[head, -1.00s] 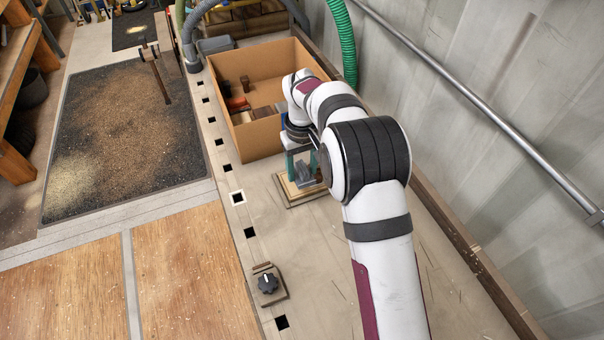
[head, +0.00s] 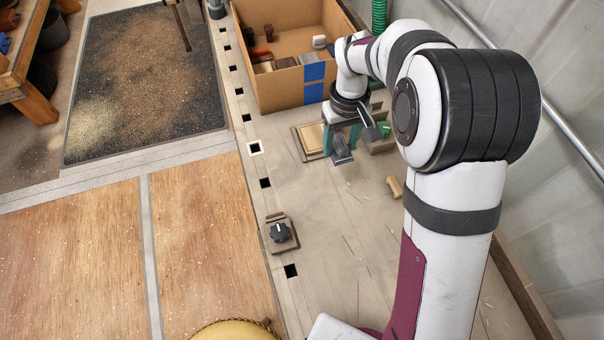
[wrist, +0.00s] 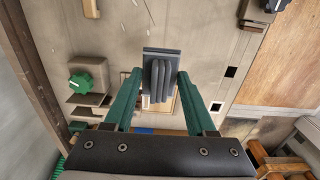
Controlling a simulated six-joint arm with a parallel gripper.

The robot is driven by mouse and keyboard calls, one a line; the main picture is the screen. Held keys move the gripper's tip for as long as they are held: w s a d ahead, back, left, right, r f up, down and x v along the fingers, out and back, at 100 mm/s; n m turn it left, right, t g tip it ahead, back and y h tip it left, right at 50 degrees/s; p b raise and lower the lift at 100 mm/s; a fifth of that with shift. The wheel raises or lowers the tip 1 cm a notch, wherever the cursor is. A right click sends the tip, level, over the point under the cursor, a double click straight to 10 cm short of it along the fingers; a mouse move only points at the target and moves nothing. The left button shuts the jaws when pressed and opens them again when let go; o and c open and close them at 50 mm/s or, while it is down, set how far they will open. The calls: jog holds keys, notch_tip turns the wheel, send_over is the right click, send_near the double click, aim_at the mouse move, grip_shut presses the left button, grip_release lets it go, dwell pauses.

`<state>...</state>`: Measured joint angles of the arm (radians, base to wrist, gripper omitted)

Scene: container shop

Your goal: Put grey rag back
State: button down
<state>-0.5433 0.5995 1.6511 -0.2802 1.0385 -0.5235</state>
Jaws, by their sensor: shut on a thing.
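The grey rag (head: 341,149) looks like a folded, ridged dark-grey piece. It hangs between the teal fingers of my gripper (head: 342,135). In the wrist view the rag (wrist: 161,65) sits between the two fingertips of my gripper (wrist: 157,82), which are shut on it. A flat wooden board (head: 304,154) with a paler panel lies on the bench just left of the rag. In the wrist view part of the board (wrist: 174,104) shows behind the rag. I cannot tell the rag's exact height above the bench.
A cardboard box (head: 271,93) with blue tape and several items inside stands behind my gripper. A green knob (wrist: 82,83) on a block is close to the right of my gripper. A wooden peg (head: 394,187) and a black knob (head: 279,232) are nearer. Bench between them is clear.

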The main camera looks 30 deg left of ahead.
jog(key=s+d, duration=0.5)
jog(key=s, duration=0.1)
send_over(297, 194)
jog(key=f, duration=0.6)
jog(key=shift+w+d+f, duration=0.1)
jog(key=shift+d+f, duration=0.1)
jog(key=shift+d, duration=0.2)
jog(key=f, duration=0.2)
jog(key=a+f, duration=0.1)
jog(key=shift+f, duration=0.75)
jog(key=shift+c, duration=1.1)
grip_release()
jog(key=shift+f, duration=0.15)
